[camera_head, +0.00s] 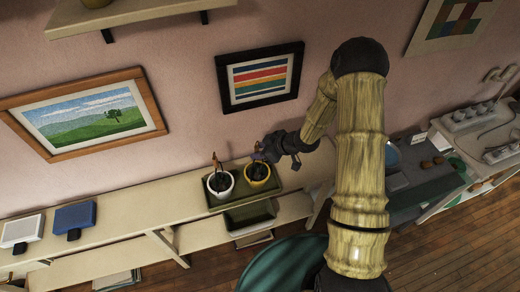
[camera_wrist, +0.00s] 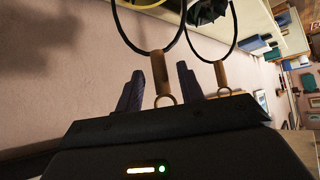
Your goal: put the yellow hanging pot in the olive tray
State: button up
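The yellow hanging pot (camera_head: 258,172) stands on a dark olive tray-like base (camera_head: 240,194) on the long shelf. A white hanging pot (camera_head: 220,183) stands left of it on the same base. An empty olive tray (camera_head: 250,214) sits lower, just in front. My gripper (camera_head: 263,153) is right above the yellow pot. In the wrist view, my gripper (camera_wrist: 159,88) is open, with a wooden handle (camera_wrist: 160,75) on a dark wire loop between its fingers, gaps on both sides. A piece of yellow rim (camera_wrist: 147,3) shows at the top edge.
A second wooden handle (camera_wrist: 222,75) hangs close beside the right finger in the wrist view. A framed striped picture (camera_head: 260,77) is on the wall behind. A blue item (camera_head: 75,219) and a white item (camera_head: 22,231) stand at the shelf's left. The shelf between is clear.

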jog(key=shift+d, duration=0.1)
jog(key=b+v, duration=0.1)
jog(key=v, duration=1.1)
dwell(0.4)
